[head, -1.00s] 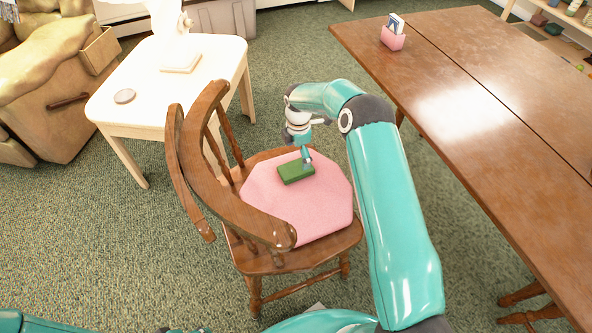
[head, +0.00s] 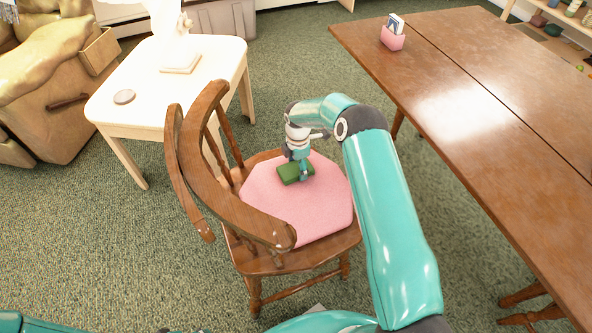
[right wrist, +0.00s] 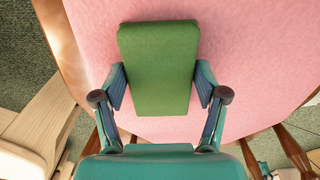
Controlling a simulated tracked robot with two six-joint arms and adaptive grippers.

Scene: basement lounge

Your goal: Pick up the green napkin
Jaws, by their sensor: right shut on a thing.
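The green napkin (head: 288,173) is a small folded block on the pink cushion (head: 312,212) of the wooden chair. My right gripper (head: 302,175) reaches down onto it from above. In the right wrist view, the napkin (right wrist: 158,68) lies between the two fingers of my right gripper (right wrist: 160,88), which press against its long sides. The gripper is shut on it, and the napkin appears to be still at the cushion. The gripper hides part of the napkin in the head view. My left gripper cannot be made out; only a bit of my left arm shows at the bottom left.
The wooden chair's curved back (head: 215,180) rises just left of the cushion. A long wooden table (head: 480,130) stands at the right, with a pink holder (head: 393,40) on it. A cream side table (head: 140,85) with a round coaster (head: 124,97) stands behind left.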

